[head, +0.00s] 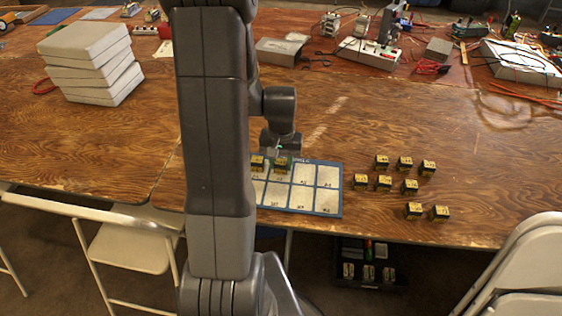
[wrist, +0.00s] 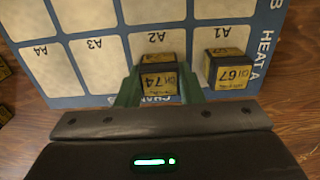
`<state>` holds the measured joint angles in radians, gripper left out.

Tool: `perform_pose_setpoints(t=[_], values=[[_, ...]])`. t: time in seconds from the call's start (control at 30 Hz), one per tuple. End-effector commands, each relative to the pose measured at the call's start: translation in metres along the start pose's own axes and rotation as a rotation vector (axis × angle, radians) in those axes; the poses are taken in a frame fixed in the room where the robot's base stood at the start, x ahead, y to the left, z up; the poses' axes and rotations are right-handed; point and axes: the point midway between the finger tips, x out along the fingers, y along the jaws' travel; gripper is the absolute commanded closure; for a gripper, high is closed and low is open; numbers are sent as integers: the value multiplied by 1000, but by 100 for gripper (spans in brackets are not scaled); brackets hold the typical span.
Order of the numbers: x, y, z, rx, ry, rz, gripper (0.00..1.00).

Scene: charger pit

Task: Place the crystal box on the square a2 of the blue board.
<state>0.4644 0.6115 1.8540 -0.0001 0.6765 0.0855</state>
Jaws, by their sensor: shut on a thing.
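My gripper (wrist: 158,90) has green fingers and is shut on a small black and yellow crystal box (wrist: 159,78) whose label reads 74. The held box also shows in the head view (head: 281,166). It is over square a2 (wrist: 157,45) of the blue board (wrist: 70,101), below the printed A2. I cannot tell if its base touches the board. Another such box (wrist: 226,70), labelled 67, stands on square a1 to its right in the wrist view. In the head view the board (head: 340,190) lies near the table's front edge, its left part hidden by my arm.
Several similar boxes (head: 383,182) stand on the wooden table to the right of the board. Squares A3 (wrist: 97,65) and A4 are bare. White stacked boxes (head: 92,60) stand at the back left. Tools and power strips (head: 368,53) line the back. Chairs (head: 130,245) stand in front.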

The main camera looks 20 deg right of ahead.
Motion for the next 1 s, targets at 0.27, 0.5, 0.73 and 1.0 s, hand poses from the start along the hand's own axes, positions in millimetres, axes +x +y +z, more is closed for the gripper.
perform_pose_setpoints(t=[0.27,0.5,0.73,1.0], values=[[2,0,0,0,1,0,88],[2,0,0,0,1,0,44],[1,0,0,0,1,0,44],[-31,0,-1,0,5,0,44]])
